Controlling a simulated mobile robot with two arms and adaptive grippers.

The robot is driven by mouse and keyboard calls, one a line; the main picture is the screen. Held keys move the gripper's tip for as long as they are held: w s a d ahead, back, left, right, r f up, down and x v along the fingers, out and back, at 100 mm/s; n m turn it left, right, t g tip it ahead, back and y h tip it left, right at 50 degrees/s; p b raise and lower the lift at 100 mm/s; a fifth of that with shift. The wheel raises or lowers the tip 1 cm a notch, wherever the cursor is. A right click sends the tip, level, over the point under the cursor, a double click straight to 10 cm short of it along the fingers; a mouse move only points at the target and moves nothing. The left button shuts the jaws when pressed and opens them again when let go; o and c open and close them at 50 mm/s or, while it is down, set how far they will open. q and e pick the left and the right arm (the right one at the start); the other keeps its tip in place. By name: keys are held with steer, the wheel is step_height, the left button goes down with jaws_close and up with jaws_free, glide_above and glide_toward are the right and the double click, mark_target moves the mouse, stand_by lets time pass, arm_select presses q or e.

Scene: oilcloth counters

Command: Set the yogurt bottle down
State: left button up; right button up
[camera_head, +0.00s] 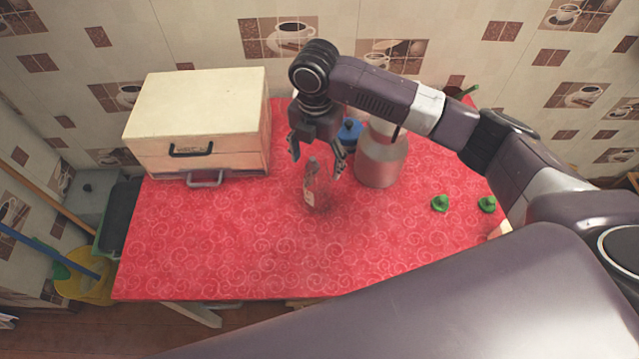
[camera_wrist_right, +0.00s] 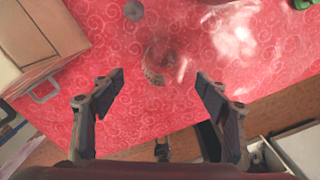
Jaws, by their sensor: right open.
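The yogurt bottle (camera_head: 311,190) looks like a small clear bottle with a pale label, standing upright on the red tabletop. My right gripper (camera_head: 316,160) is open above it, with its fingers spread to either side of the bottle's neck in the head view. In the right wrist view, my gripper (camera_wrist_right: 160,82) shows two spread fingers with nothing held between them. The bottle (camera_wrist_right: 153,76) appears there beyond the fingertips as a faint see-through shape. I cannot tell whether any finger touches it. My left gripper is not in view.
A metal can (camera_head: 381,160) stands close to the right of the gripper, with a blue object (camera_head: 349,132) behind. A cream box (camera_head: 200,110) with handles is at the back left. Two green items (camera_head: 440,203) (camera_head: 487,204) lie at right. The front of the red table (camera_head: 230,255) is clear.

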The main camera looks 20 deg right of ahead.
steer(key=f, duration=0.2)
steer(key=f+p, duration=0.1)
steer(key=f, duration=0.1)
steer(key=f+p, duration=0.1)
steer(key=f, duration=0.1)
steer(key=shift+d+f, duration=0.25)
steer(key=shift+d, duration=0.05)
steer(key=shift+f, duration=0.55)
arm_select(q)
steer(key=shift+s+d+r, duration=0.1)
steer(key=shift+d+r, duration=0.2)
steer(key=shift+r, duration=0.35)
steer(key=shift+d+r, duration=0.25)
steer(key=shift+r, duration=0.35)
arm_select(e)
steer(key=c, duration=1.7)
steer(key=shift+r, duration=0.2)
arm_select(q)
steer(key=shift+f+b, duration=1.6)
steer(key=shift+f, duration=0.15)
arm_select(e)
steer(key=shift+s+r, duration=0.1)
steer(key=shift+r, duration=9.75)
